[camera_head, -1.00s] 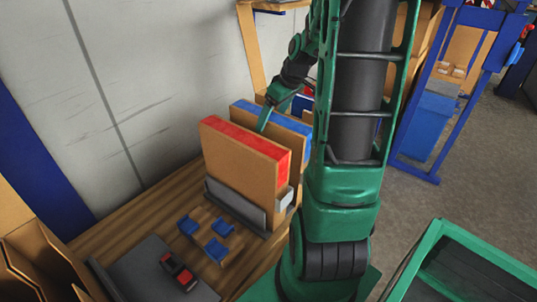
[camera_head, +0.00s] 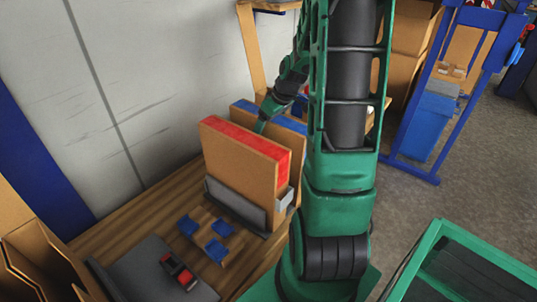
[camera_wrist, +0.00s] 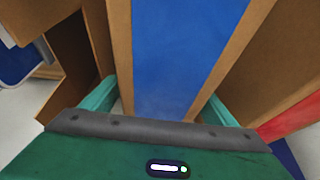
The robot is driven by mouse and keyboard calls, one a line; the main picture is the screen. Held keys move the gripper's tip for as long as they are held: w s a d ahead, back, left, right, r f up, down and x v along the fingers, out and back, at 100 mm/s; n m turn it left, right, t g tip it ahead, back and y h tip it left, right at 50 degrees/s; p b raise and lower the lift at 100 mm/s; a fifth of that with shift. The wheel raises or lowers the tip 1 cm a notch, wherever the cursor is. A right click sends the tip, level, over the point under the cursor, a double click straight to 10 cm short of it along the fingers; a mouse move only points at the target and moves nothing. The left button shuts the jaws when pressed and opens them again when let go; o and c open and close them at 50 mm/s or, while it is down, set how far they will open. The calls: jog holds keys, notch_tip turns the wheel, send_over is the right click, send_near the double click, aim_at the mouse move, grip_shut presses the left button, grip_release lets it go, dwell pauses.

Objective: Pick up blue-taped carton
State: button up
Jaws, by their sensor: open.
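The blue-taped carton (camera_head: 290,123) stands upright behind the red-taped carton in the head view, partly hidden by it and by my arm. In the wrist view its broad blue tape (camera_wrist: 185,45) runs between brown cardboard edges. My gripper (camera_wrist: 158,100) is open, with one green finger on each side of this carton. Whether the fingers touch it cannot be told. In the head view my gripper (camera_head: 262,126) is at the carton's top, mostly hidden by the red-taped carton.
The red-taped carton (camera_head: 245,155) stands close in front, in a grey rack (camera_head: 235,205). Open cardboard (camera_head: 40,260) stands at left. A green-framed bin (camera_head: 440,240) is at right.

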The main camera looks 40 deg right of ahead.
jog(key=shift+f, duration=0.25)
dwell(0.5)
grip_shut()
